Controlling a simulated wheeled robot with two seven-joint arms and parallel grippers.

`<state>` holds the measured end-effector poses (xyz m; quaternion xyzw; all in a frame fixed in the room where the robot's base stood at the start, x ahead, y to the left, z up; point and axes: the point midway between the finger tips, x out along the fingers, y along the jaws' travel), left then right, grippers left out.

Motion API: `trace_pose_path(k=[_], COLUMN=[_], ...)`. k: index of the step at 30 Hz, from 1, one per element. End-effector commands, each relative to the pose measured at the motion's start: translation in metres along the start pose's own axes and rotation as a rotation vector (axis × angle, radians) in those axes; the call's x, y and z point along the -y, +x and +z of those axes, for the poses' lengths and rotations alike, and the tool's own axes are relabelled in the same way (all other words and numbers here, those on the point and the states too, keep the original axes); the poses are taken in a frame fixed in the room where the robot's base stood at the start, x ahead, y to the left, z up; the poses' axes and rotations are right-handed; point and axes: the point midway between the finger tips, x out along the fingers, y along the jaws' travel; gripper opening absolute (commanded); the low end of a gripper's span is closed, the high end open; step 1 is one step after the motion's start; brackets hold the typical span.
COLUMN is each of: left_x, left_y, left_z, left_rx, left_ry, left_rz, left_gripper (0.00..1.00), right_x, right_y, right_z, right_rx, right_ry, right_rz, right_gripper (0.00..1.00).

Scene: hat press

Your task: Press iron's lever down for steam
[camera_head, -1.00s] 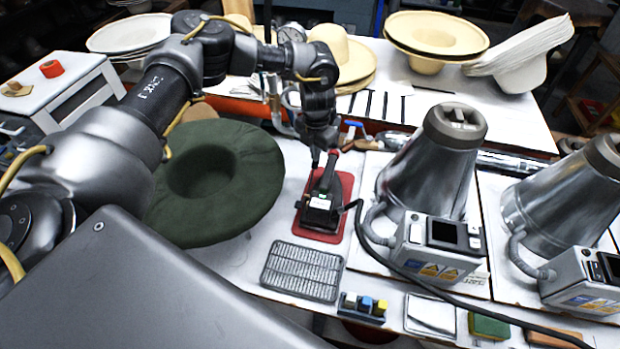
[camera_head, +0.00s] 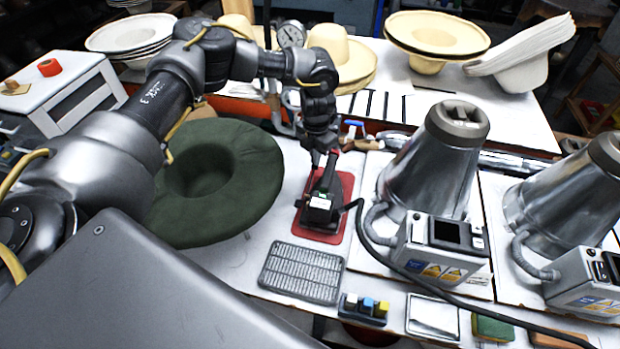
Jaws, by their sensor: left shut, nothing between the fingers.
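The iron (camera_head: 322,203) is dark with a light label at its near end. It stands on a red mat (camera_head: 336,237) in the middle of the bench, with a black cable running off to the right. My left gripper (camera_head: 324,163) reaches down from above at the iron's far end, close to its handle. Its fingers look shut and empty. Whether they touch the iron or its lever cannot be told; the lever is not clearly visible. My right gripper is out of view.
A green felt hat (camera_head: 250,192) lies left of the iron under my left arm. A metal grid (camera_head: 301,272) lies in front. Metal cones (camera_head: 432,165) with control boxes stand to the right. Straw hats (camera_head: 436,36) fill the back table.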

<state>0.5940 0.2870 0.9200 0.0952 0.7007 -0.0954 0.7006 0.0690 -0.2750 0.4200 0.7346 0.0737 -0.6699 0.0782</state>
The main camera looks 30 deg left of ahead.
Motion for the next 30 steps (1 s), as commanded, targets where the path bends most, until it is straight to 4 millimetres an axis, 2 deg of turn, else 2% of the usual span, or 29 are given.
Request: trace_pose_path(k=[11,15,30], left_x=[0.0,0.0,0.0], left_y=[0.009,0.006,-0.034], left_z=[0.0,0.0,0.0], left_rx=[0.0,0.0,0.0], left_ry=[0.0,0.0,-0.001], left_rz=[0.0,0.0,0.0], left_gripper=[0.0,0.0,0.0], right_x=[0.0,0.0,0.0], right_y=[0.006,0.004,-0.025], right_z=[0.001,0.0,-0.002], right_rx=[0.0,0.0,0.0], right_ry=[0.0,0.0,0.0], right_rz=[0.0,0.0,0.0], right_gripper=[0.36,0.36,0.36])
